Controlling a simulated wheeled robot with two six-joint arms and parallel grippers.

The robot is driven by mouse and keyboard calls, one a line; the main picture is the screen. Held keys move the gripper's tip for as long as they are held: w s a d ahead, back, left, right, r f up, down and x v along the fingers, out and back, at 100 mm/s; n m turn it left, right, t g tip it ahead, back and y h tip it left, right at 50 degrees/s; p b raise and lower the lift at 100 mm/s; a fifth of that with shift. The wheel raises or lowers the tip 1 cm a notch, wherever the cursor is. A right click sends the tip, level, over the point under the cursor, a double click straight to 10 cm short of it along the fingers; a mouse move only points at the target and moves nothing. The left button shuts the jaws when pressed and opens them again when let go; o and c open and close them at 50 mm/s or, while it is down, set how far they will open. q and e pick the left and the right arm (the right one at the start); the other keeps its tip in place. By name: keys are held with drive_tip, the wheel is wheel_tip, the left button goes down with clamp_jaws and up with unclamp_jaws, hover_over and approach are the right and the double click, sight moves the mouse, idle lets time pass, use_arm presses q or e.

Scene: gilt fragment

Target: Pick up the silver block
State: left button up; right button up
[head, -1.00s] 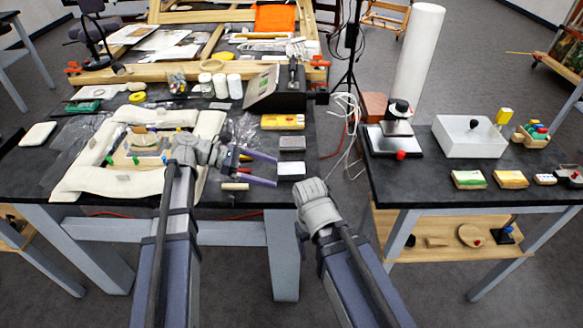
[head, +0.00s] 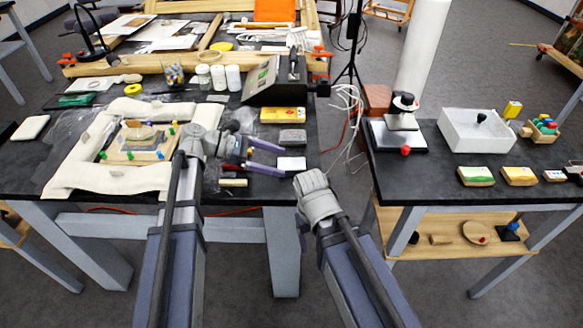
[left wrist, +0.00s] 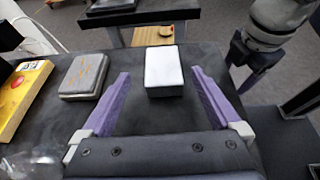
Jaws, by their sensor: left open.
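The silver block (head: 292,163), pale and almost white on top, lies on the dark table near its right edge. In the left wrist view the silver block (left wrist: 163,68) lies ahead, between the lines of my two purple fingers. My left gripper (head: 283,160) is open and empty, its fingertips close to the block's near side. In the left wrist view my left gripper (left wrist: 160,78) shows its fingers apart, one to each side of the block, not touching it. My right wrist stands beside the table's front right corner; its jaws are not clearly shown.
A darker grey block (head: 293,137) lies just behind the silver one, and a yellow box (head: 283,114) behind that. A framed piece on white padding (head: 107,178) lies left of my left gripper. A gap separates this table from the right one.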

sight(289, 163)
use_arm(q)
drive_tip(key=x, duration=0.1)
drive_tip(key=b+x, duration=0.1)
drive_tip(key=x, duration=0.2)
drive_tip(key=shift+s+d, duration=0.2)
drive_tip(key=shift+s, duration=0.05)
drive_tip(key=shift+d+b, duration=0.3)
drive_tip(key=shift+d, duration=0.1)
drive_tip(key=shift+c, duration=0.2)
clamp_jaws()
